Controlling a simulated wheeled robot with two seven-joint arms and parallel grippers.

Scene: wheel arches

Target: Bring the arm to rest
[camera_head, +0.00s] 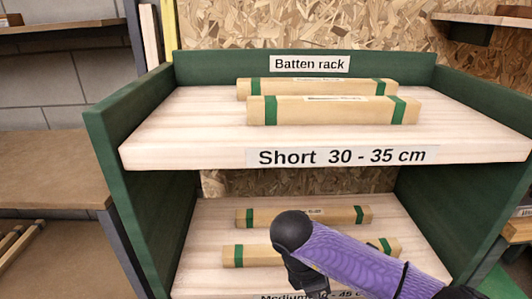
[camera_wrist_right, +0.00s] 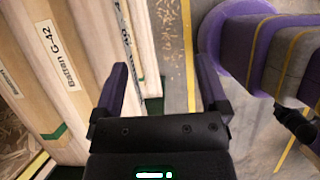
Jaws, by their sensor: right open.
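My right arm (camera_head: 355,262), with a purple sleeve, reaches in from the lower right of the head view, in front of the rack's lower shelf. Its black wrist end hangs down and hides part of the lower battens. In the right wrist view my right gripper (camera_wrist_right: 160,88) is open, with nothing between its two fingers. Labelled wooden battens (camera_wrist_right: 62,75) stand at the left of that view, beside the fingers and apart from them. My left gripper is not in view.
The green batten rack (camera_head: 128,165) holds two battens with green bands (camera_head: 330,110) on its top shelf, labelled Short 30 - 35 cm. Two more battens (camera_head: 285,217) lie on the lower shelf. A brown bench (camera_head: 50,170) stands at the left.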

